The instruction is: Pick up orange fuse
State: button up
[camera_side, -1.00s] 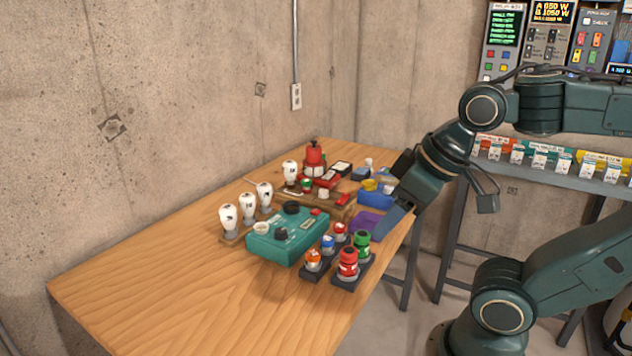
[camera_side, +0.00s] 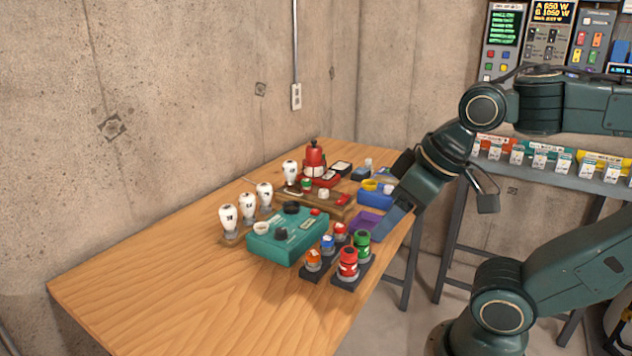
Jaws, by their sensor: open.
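The orange fuse (camera_side: 313,260) stands upright in a dark holder at the front of the group on the wooden table. A blue fuse (camera_side: 327,244) and a small red fuse (camera_side: 341,231) stand behind it in the same row. My gripper (camera_side: 393,212) is open and empty over the table's right edge, by the purple tray (camera_side: 370,222). It is behind and to the right of the orange fuse, well apart from it. Part of the gripper is hidden by its own wrist.
A larger red fuse (camera_side: 347,264) and a green one (camera_side: 362,243) stand right of the orange fuse. A teal box (camera_side: 288,238) is close on its left. White bulbs (camera_side: 248,206) stand farther left. The table's front left (camera_side: 180,285) is clear.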

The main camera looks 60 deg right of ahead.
jog(key=w+d+f+n+g+y, duration=0.1)
jog(key=w+d+f+n, duration=0.2)
jog(key=w+d+n, duration=0.2)
jog(key=w+d+f+n+g+y, duration=0.1)
jog(key=w+d+f+n+y, duration=0.1)
jog(key=w+d, duration=0.5)
jog(key=w+f+n, duration=0.1)
jog(key=w+n, duration=0.1)
jog(key=w, duration=0.1)
jog(key=shift+w+d+n+g, duration=0.15)
jog(key=shift+n+g, duration=0.15)
jog(key=shift+n, duration=0.1)
jog(key=shift+f, duration=0.15)
send_near(313, 259)
jog(key=shift+w+d+f, duration=0.15)
jog(key=shift+w+f, duration=0.25)
jog(key=shift+f, duration=0.3)
jog(key=shift+w+d+f, duration=0.15)
jog(key=shift+w+f, duration=0.3)
jog(key=shift+f, duration=0.2)
